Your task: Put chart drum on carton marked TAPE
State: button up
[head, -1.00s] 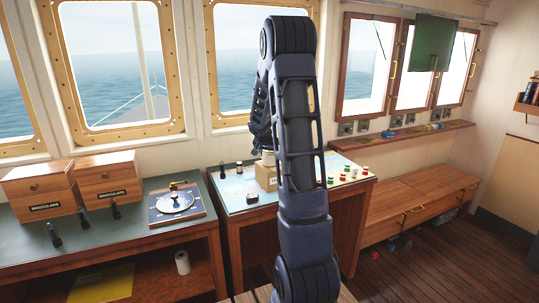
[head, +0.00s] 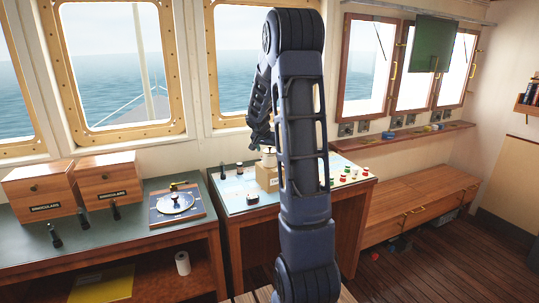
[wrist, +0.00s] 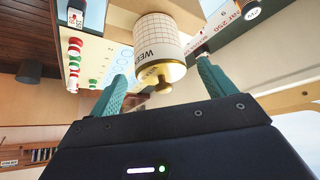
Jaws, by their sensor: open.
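The chart drum (wrist: 162,42) is a white cylinder with a printed grid, a brass rim and a brass knob (wrist: 152,80). In the wrist view it stands just beyond my open gripper (wrist: 165,84), whose teal fingers are apart, with the knob between them. In the head view, the drum (head: 268,158) shows as a small pale shape on top of a tan carton (head: 267,178) on the chart table. The carton's right side is hidden by my arm, and its marking is too small to read. My gripper is mostly hidden behind my arm there.
The chart table (head: 232,204) carries a black block (head: 253,197) at the front left and several red, green and white pieces to the right. A dial instrument (head: 175,202) and two binocular boxes (head: 108,178) stand on the left counter. A wooden bench (head: 420,190) lies right.

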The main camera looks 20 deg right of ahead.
jog(key=v, duration=0.8)
jog(key=s+a+r+n+y, duration=0.1)
jog(key=s+a+r+n, duration=0.2)
jog(key=s, duration=0.7)
jog(key=s+a+r+n+y, duration=0.1)
jog(key=s+a+r, duration=0.3)
jog(key=s, duration=0.5)
jog(key=s+a+f+n+y, duration=0.1)
jog(key=s+a+n, duration=0.1)
jog(key=s, duration=0.7)
jog(key=s+a+f+n+y, duration=0.1)
jog(key=s+a+f+n, duration=0.1)
jog(key=s+a, duration=0.3)
jog(key=s, duration=0.3)
jog(key=shift+s+a+n+y, duration=0.25)
jog(key=shift+s+n+y, duration=0.05)
jog(key=shift+s+n, duration=0.1)
